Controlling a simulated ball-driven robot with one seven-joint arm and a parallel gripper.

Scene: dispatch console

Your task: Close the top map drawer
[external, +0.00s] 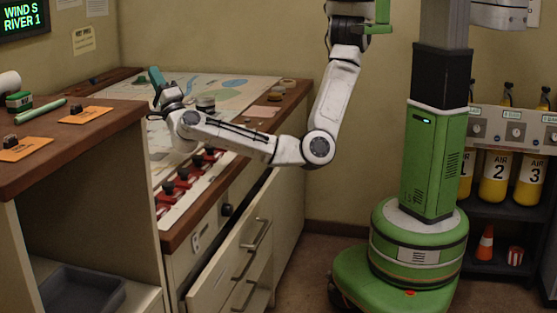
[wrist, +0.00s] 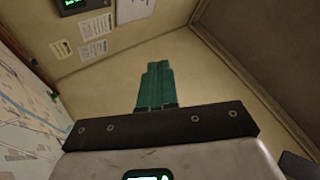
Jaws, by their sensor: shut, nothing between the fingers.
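The top map drawer (external: 226,270) is in the console's front in the external view. It stands out from the cabinet, with a dark gap behind its upper edge and a bar handle (external: 257,235) on its face. My gripper (external: 156,76) is raised over the far left part of the console top, well above and behind the drawer, not touching it. Its teal fingers (wrist: 156,86) are together and empty in the wrist view, against the wall. The drawer does not show in the wrist view.
The console top holds a map (external: 235,88) and a row of red switches (external: 190,178). A lower handle (external: 245,296) is below the drawer. A wooden-topped desk (external: 105,118) stands at left. Floor (external: 305,260) is clear between the console and my green base.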

